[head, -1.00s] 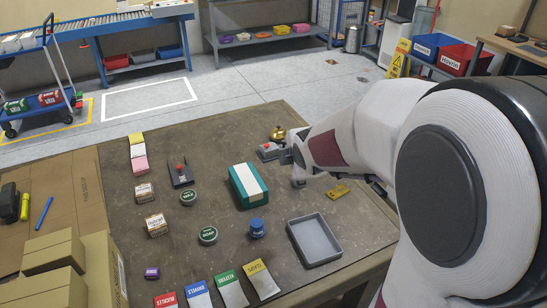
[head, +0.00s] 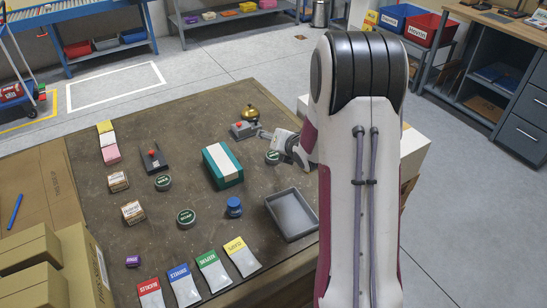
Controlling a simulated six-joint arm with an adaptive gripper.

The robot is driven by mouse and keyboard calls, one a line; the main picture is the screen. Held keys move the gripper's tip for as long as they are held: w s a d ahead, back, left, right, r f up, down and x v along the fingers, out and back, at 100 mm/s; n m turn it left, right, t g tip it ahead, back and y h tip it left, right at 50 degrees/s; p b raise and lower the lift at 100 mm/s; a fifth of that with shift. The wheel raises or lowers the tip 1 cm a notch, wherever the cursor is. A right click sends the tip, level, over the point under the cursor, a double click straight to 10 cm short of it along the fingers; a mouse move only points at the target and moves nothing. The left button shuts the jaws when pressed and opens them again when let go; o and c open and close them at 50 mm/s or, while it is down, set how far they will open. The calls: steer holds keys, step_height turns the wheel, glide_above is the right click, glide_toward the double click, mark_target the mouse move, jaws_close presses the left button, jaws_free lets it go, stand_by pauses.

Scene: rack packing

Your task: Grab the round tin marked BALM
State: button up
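Three round dark-green tins stand on the brown table in the head view: one left of the teal box (head: 163,183), one nearer the front (head: 186,217), and one (head: 273,157) right of the teal box, beside my gripper. Their lids carry pale lettering too small to read surely, so I cannot tell which is marked BALM. My gripper (head: 277,148) is low at the table's right part, partly hidden by my arm. One grey finger reaches left, spread away from the hand. The gripper looks open, with nothing seen in it.
A grey box with a red button (head: 244,130) and a brass bell (head: 250,114) are close behind the gripper. The teal box (head: 222,165) stands left, a blue stamp-like object (head: 234,207) and grey tray (head: 268,203) in front. Colored packets (head: 212,270) line the front.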

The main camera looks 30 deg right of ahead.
mark_target(274, 154)
steer(key=d+f+n, duration=0.1)
steer(key=f+n, duration=0.1)
steer(key=f, duration=0.1)
steer(key=d+f+n+t, duration=0.1)
steer(key=f+n, duration=0.1)
steer(key=f, duration=0.1)
steer(key=d+f+n+y, duration=0.1)
steer(key=f+n, duration=0.1)
steer(key=f, duration=0.1)
steer(key=shift+w+f+n+t, duration=0.3)
steer(key=shift+t, duration=0.1)
steer(key=shift+s+f+n, duration=0.1)
steer(key=shift+f+n, duration=0.5)
steer(key=shift+f, duration=0.15)
steer(key=shift+x, duration=1.25)
steer(key=shift+x, duration=2.6)
steer(key=shift+d, duration=0.2)
steer(key=shift+r, duration=0.1)
steer(key=c, duration=1.2)
